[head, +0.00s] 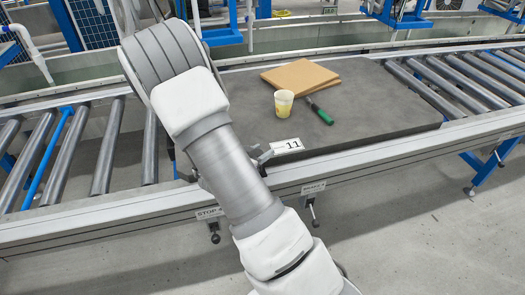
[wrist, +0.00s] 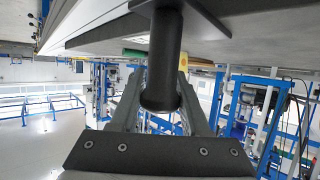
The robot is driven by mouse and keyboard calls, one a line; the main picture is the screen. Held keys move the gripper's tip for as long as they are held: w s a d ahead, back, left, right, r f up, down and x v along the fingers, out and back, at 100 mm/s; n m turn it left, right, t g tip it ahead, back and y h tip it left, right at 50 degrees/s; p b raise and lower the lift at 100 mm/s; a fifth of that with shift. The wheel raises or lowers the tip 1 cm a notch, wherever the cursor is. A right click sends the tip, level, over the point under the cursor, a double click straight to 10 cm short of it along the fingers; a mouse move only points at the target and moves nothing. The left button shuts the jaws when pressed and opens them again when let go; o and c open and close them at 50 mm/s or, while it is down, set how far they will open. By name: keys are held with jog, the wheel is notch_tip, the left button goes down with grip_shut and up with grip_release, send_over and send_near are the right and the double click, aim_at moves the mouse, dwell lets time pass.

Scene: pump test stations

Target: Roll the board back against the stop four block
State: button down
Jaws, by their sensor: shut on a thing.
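The board (head: 370,115) is a dark grey slab on the roller conveyor, with a white tag (head: 287,145) reading 11 on its near edge. In the wrist view my gripper (wrist: 160,85) is shut on a black upright post, the board's handle (wrist: 162,60), with a finger on each side. In the head view my arm covers most of the gripper and the handle, at the board's near left corner. A label (head: 209,212) that seems to read STOP 4 is on the front rail, left of my forearm. I cannot make out the stop block itself.
A yellowish cup (head: 284,103), a green-handled tool (head: 320,113) and brown sheets (head: 300,76) rest loose on the board. Bare rollers lie left (head: 104,160) and right (head: 465,80) of it. A second label (head: 314,187) with a knob below is on the front rail.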

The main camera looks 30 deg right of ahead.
jog(key=shift+c, duration=2.2)
grip_release()
jog(key=shift+w+a, duration=0.35)
jog(key=shift+a, duration=0.45)
jog(key=shift+o, duration=0.7)
jog(key=shift+s+d, duration=0.1)
jog(key=shift+d, duration=0.05)
jog(key=p+v, duration=0.5)
jog(key=v, duration=1.2)
jog(key=shift+s, duration=0.25)
jog(key=shift+w+r, duration=0.1)
jog(key=shift+r, duration=0.05)
